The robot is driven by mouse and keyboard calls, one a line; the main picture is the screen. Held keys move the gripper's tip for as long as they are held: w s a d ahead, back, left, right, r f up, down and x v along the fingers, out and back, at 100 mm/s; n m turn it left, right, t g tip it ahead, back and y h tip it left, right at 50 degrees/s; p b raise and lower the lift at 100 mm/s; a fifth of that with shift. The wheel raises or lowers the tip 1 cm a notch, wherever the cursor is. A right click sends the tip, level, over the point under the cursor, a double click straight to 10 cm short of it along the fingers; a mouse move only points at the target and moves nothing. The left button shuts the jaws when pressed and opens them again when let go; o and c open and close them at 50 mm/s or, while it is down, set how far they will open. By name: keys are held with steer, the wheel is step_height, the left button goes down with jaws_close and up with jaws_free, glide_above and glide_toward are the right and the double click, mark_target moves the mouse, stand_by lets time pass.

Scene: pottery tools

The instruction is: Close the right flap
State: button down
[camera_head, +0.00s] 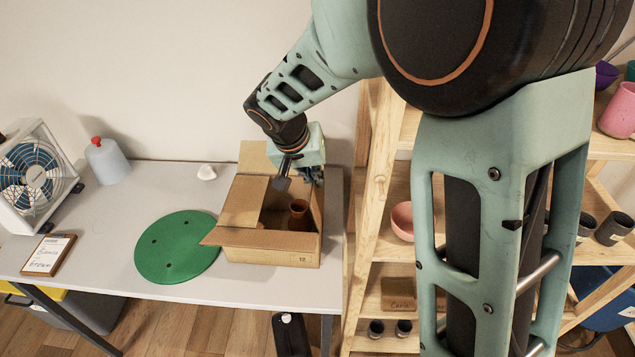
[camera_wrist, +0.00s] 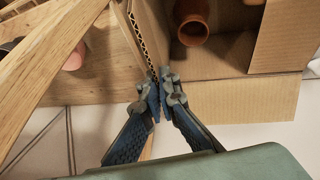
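An open cardboard box (camera_head: 270,247) stands on the table's right end with a brown vase (camera_head: 299,213) inside. The vase also shows in the wrist view (camera_wrist: 192,22). The right flap (camera_wrist: 150,30) stands up along the box's right side, its corrugated edge toward the wrist camera. In the head view my arm and gripper hide most of that side. My gripper (camera_wrist: 161,84) is over the back right of the box, pointing down. Its fingertips are close together at the flap's back end. I cannot tell whether cardboard is between them. The left flap (camera_head: 245,200) and back flap (camera_head: 254,158) also show.
A wooden shelf (camera_head: 376,180) with bowls and cups stands close to the box's right. A green disc (camera_head: 177,248) lies left of the box. A fan (camera_head: 36,180), a bottle (camera_head: 107,162) and a clipboard (camera_head: 49,255) are farther left on the table (camera_head: 106,215).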

steer(key=shift+w+a+f+n+t+h+b, duration=0.1)
steer(key=shift+a+f+n+h+b, duration=0.3)
steer(key=shift+a+f+h+b, duration=0.95)
steer(key=shift+a+f+n+t+h+b, duration=0.1)
steer(key=shift+a+f+n+h+b, duration=0.45)
steer(key=shift+h, duration=1.55)
steer(key=shift+w+a+f+n+t+h+b, duration=0.1)
steer(key=shift+a+f+n+h+b, duration=0.35)
steer(key=shift+a+h+b, duration=1.05)
steer(key=shift+d+f+h, duration=0.2)
steer(key=shift+d+h, duration=0.15)
steer(key=c, duration=2.2)
jaws_free()
steer(key=shift+s+a, duration=0.1)
steer(key=v, duration=1.1)
steer(key=shift+s+a+r, duration=0.15)
steer(key=shift+a+r, duration=0.05)
steer(key=shift+a, duration=0.15)
